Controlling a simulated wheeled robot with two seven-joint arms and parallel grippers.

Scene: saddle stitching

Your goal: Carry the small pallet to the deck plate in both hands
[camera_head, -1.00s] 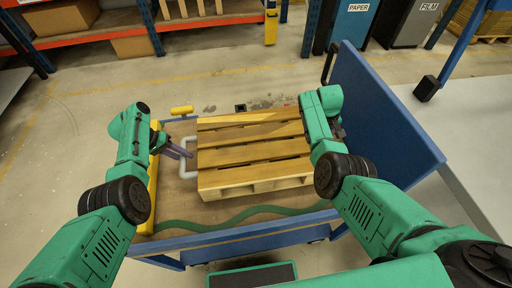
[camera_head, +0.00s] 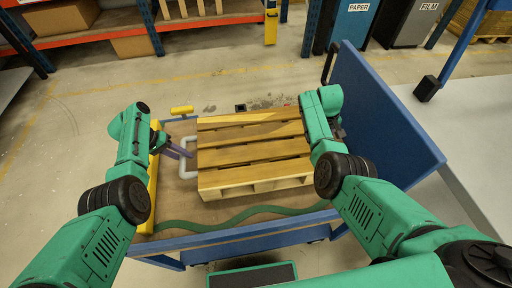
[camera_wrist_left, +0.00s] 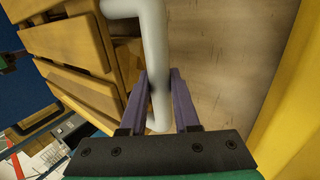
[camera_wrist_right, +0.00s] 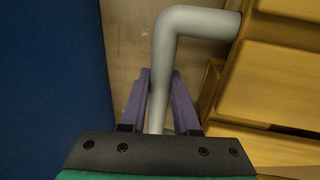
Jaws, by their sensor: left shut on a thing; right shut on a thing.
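The small wooden pallet (camera_head: 254,152) lies on the brown deck (camera_head: 185,205) of a blue-framed cart, between my two grippers. It has a light grey bar handle at each end. My left gripper (camera_head: 188,150) is shut on the left handle (camera_head: 182,166); the left wrist view shows this handle (camera_wrist_left: 155,55) between the purple fingers (camera_wrist_left: 161,95). My right gripper is shut on the right handle (camera_wrist_right: 166,60), between its fingers (camera_wrist_right: 160,95) in the right wrist view. In the head view my right arm hides most of that grip. I cannot tell which surface is the deck plate.
A blue upright panel (camera_head: 385,120) stands close to my right gripper. A yellow bar (camera_head: 151,195) runs along the deck's left side. A wavy green strip (camera_head: 245,217) lies in front of the pallet. Shelving (camera_head: 180,20) and PAPER and FILM bins (camera_head: 352,25) stand behind, past open floor.

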